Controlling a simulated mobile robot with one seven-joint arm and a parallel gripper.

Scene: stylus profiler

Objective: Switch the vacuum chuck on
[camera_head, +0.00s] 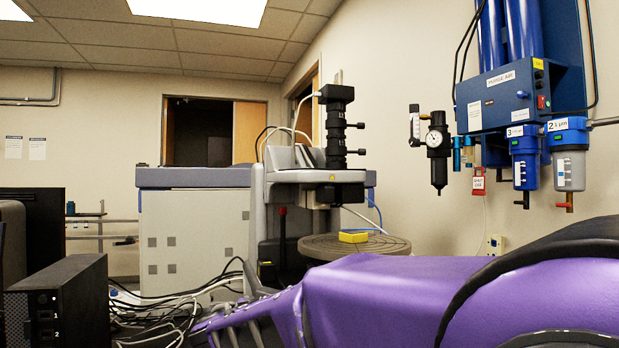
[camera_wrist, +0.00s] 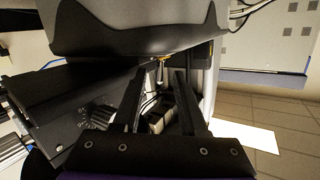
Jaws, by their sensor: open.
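The profiler (camera_head: 310,180) stands in the middle of the head view, with a dark upright optical column. Its round brown chuck (camera_head: 320,246) carries a small yellow block (camera_head: 353,237). In the wrist view my gripper (camera_wrist: 160,80) is open, its two dark fingers apart with nothing held. Between the fingertips a small metal lever (camera_wrist: 161,73) with a yellowish base shows under the edge of a grey housing (camera_wrist: 135,35). It looks like a toggle switch; its on or off position cannot be told. The gripper is not clearly visible in the head view.
A black box with a knob (camera_wrist: 98,115) lies left of the fingers. Cables (camera_head: 165,310) tangle beside a black computer case (camera_head: 60,305). A blue air unit (camera_head: 510,95) hangs on the right wall. Floor tiles (camera_wrist: 265,105) show at the wrist view's right.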

